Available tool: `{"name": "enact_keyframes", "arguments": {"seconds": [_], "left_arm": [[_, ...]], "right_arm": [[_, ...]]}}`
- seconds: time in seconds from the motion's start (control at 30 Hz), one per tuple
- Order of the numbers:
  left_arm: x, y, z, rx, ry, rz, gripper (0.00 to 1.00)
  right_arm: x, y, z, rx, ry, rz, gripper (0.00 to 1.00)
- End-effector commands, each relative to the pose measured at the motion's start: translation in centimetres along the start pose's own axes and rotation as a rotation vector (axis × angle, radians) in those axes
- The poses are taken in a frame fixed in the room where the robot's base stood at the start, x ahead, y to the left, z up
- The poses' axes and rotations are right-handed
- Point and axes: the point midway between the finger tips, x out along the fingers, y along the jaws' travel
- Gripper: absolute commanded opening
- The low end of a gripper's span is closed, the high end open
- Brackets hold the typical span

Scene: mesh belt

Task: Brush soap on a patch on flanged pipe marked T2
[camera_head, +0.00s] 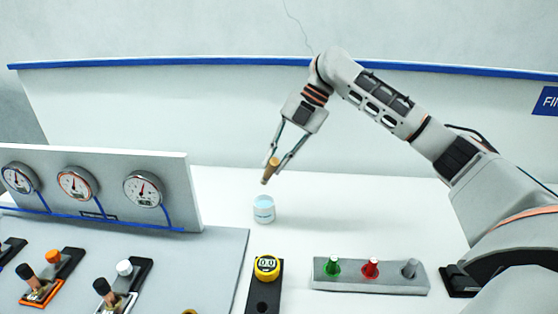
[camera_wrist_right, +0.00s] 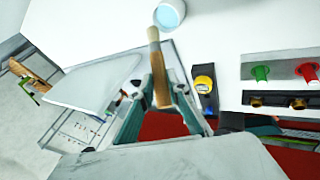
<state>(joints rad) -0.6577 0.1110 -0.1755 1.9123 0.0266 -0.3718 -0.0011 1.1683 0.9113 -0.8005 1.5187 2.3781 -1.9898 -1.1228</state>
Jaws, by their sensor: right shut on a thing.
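My right gripper (camera_head: 276,162) is shut on a brush (camera_head: 269,173) with a brown wooden handle. It holds the brush tilted, above the table and just above a small white jar (camera_head: 263,209) with pale blue contents and a label. The brush tip is apart from the jar. In the right wrist view the brush (camera_wrist_right: 157,72) lies between the fingers, its pale end pointing towards the jar (camera_wrist_right: 170,14). I do not see a flanged pipe marked T2. My left gripper is not in view.
A panel with several round gauges (camera_head: 143,189) stands at the left, with toggle switches (camera_head: 118,292) before it. A yellow dial (camera_head: 267,267) and a grey block (camera_head: 370,284) with green and red knobs sit in front. The white table (camera_head: 360,220) right of the jar is clear.

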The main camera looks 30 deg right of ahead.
Motion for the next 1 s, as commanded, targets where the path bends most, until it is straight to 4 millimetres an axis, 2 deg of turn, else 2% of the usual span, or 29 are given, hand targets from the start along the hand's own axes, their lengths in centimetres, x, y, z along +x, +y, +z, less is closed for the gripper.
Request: {"name": "enact_keyframes", "arguments": {"seconds": [0.27, 0.7, 1.0], "left_arm": [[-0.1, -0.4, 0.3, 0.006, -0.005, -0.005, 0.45], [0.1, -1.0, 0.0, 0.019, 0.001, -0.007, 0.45], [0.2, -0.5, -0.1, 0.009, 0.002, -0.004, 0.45]], "right_arm": [[0.5, -0.1, 0.0, 0.017, 0.017, 0.010, 0.00], [4.0, -1.9, 1.2, 0.017, 0.017, 0.010, 0.00], [5.0, -2.4, 1.6, 0.015, 0.015, 0.011, 0.00]]}}
